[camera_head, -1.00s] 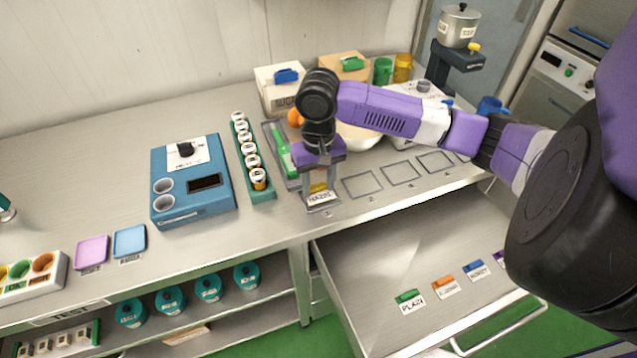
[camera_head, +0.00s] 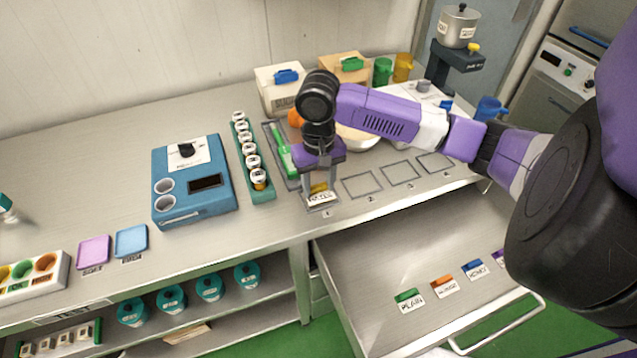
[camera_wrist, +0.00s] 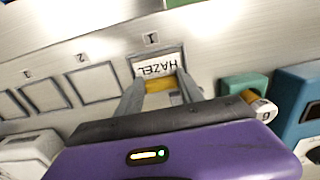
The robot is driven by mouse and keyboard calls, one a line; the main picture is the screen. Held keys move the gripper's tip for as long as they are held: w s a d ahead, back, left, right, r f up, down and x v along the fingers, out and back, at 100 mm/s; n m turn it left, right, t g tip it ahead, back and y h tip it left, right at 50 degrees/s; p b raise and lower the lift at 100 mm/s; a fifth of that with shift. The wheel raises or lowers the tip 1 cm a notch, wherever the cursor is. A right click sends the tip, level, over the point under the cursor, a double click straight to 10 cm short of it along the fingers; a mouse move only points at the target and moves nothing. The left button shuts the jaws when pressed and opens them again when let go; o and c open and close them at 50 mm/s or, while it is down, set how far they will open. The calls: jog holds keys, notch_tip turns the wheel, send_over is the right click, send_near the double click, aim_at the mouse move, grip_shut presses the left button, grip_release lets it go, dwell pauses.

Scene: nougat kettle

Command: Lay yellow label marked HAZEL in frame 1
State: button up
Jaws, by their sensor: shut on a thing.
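The HAZEL label (camera_head: 321,198) has a white face and a yellow grip block. It is at frame 1 on the counter, the leftmost frame in the head view. My gripper (camera_head: 319,188) points down over frame 1 and is shut on the label's yellow block. In the wrist view the label (camera_wrist: 158,66) reads HAZEL upside down between my fingers (camera_wrist: 160,88), with the numeral 1 just beyond it. The label seems to lie at or just above the counter inside the outline of frame 1 (camera_wrist: 133,62); I cannot tell whether it touches.
Empty outlined frames (camera_head: 362,185) run to the right of frame 1. A green-handled tool in a tray (camera_head: 281,150) and a rack of vials (camera_head: 250,165) stand close on the left. Below, an open drawer (camera_head: 380,290) holds several other labels.

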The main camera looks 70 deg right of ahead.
jog(key=shift+f, duration=0.4)
dwell(1.5)
jog(key=o, duration=1.9)
jog(key=shift+r+p, duration=3.45)
jog(key=shift+r, duration=0.05)
